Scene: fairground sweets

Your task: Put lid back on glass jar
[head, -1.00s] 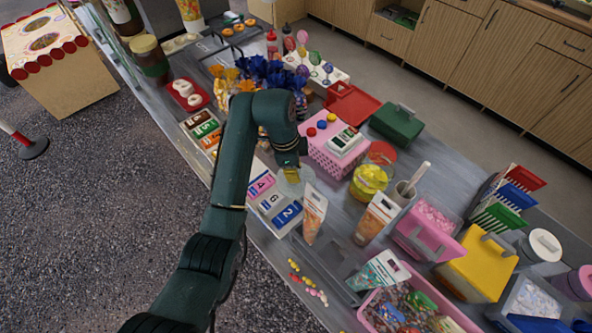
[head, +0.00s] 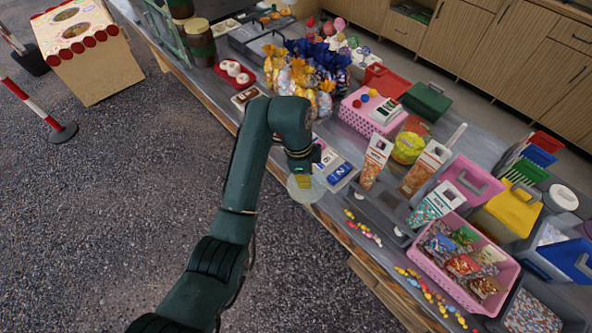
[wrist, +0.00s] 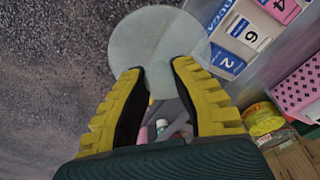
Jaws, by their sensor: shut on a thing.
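My gripper (head: 304,180) is shut on a pale, translucent round lid (head: 303,190). In the wrist view the lid (wrist: 158,40) lies between and beyond the yellow-padded fingertips (wrist: 156,72), apparently seen on its flat face. In the head view it is near the counter's front edge, left of the blue number card. A round clear jar with yellow contents (head: 407,148) stands on the counter to the right, apart from the gripper. What looks like the same jar shows at the right of the wrist view (wrist: 264,122). Its rim is too small to make out.
Number cards (head: 335,172) lie beside the lid. Printed paper cones (head: 375,160) stand between lid and jar. A pink basket (head: 362,117) stands behind, and a grey scoop holder or tray (head: 378,215) lies in front. Loose sweets lie near the front edge. Open floor is left.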

